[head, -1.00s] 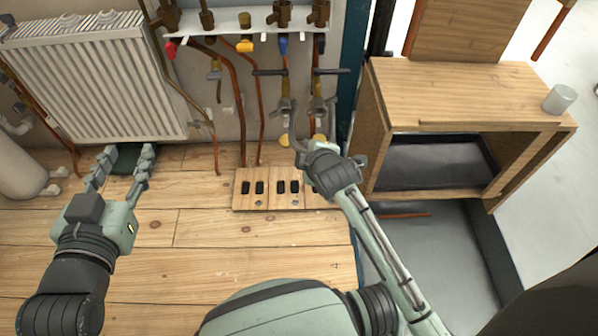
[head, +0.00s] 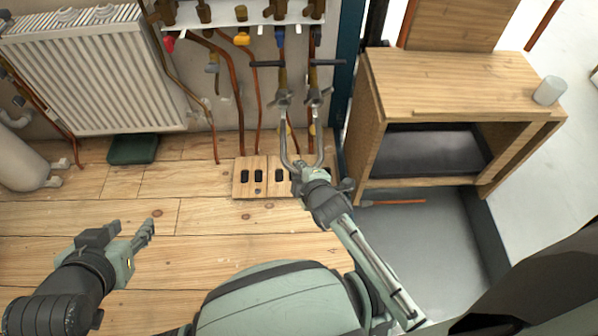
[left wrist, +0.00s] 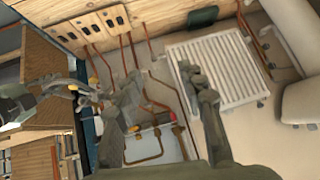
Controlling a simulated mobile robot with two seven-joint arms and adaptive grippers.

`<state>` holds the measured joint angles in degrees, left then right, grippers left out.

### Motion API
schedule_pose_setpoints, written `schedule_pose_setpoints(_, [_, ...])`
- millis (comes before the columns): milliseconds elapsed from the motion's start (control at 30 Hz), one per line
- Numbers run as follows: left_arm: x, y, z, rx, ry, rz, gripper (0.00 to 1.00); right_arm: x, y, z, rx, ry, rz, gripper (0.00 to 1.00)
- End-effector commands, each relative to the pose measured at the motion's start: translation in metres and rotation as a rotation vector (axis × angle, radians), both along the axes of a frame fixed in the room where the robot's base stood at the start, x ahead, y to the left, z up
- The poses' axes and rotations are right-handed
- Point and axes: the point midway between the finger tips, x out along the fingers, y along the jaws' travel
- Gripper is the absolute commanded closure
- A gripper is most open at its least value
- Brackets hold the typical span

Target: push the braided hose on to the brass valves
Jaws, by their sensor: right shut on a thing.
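The braided hose (head: 283,142) is a grey U-shaped loop in the head view, its bend downward. My right gripper (head: 306,174) is shut on the bend. The hose's two ends point up at the lower ends of the left brass valve (head: 283,80) and the right brass valve (head: 314,78), which have dark cross handles. The ends overlap the valves' outlets in the picture; I cannot tell whether they are seated. My left gripper (head: 146,236) is empty above the floor at lower left; its fingers stand wide apart in the left wrist view (left wrist: 168,98).
A white radiator (head: 90,75) hangs on the wall at left, with a green box (head: 133,149) below. Copper pipes (head: 240,95) run down the wall. A wooden panel with black slots (head: 250,190) lies below the valves. A wooden cabinet (head: 460,85) stands at right.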

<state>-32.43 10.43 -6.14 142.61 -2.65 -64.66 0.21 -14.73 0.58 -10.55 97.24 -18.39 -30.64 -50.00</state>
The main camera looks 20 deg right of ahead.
Motion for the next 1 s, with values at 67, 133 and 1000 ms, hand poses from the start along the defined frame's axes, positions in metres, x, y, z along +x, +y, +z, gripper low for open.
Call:
schedule_pose_setpoints(67, [0.003, -0.004, 0.002, -0.007, -0.019, -0.006, 0.60, 0.003, -0.001, 0.000, -0.001, -0.002, 0.000, 1.00])
schedule_pose_setpoints(133, [0.005, -0.006, 0.004, -0.013, -0.033, -0.010, 0.60, 0.004, -0.001, 0.001, -0.001, -0.003, 0.000, 1.00])
schedule_pose_setpoints(1000, [0.032, -0.038, 0.037, -0.087, -0.237, -0.068, 0.60, 0.021, -0.006, 0.000, 0.000, -0.002, 0.000, 1.00])
